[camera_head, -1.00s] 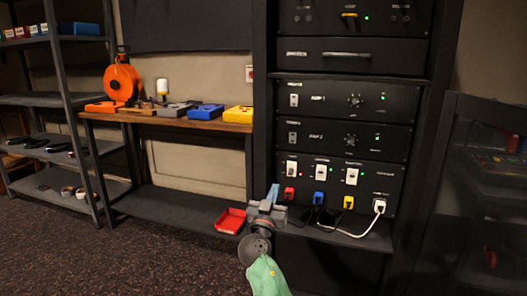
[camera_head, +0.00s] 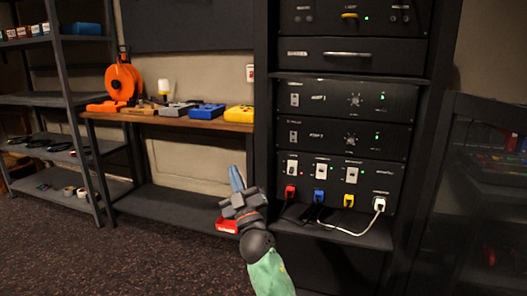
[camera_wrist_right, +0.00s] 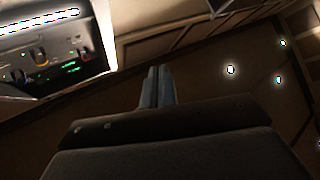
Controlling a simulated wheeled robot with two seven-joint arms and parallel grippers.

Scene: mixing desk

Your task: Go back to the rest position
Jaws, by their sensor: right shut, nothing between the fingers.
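My right gripper (camera_head: 237,178) rises from the bottom middle of the head view, in front of the low shelf and left of the rack. Its blue-grey fingers point up and are shut together with nothing between them. The shut fingers also show in the right wrist view (camera_wrist_right: 158,86), with dark wall panels beyond. My left gripper is in neither view.
The black rack (camera_head: 345,137) with switches and coloured plugs stands right of my gripper. A white cable (camera_head: 345,232) lies on its bottom ledge. A red tray (camera_head: 228,225) is partly hidden behind my gripper. A wooden bench (camera_head: 180,121) holds several coloured boxes.

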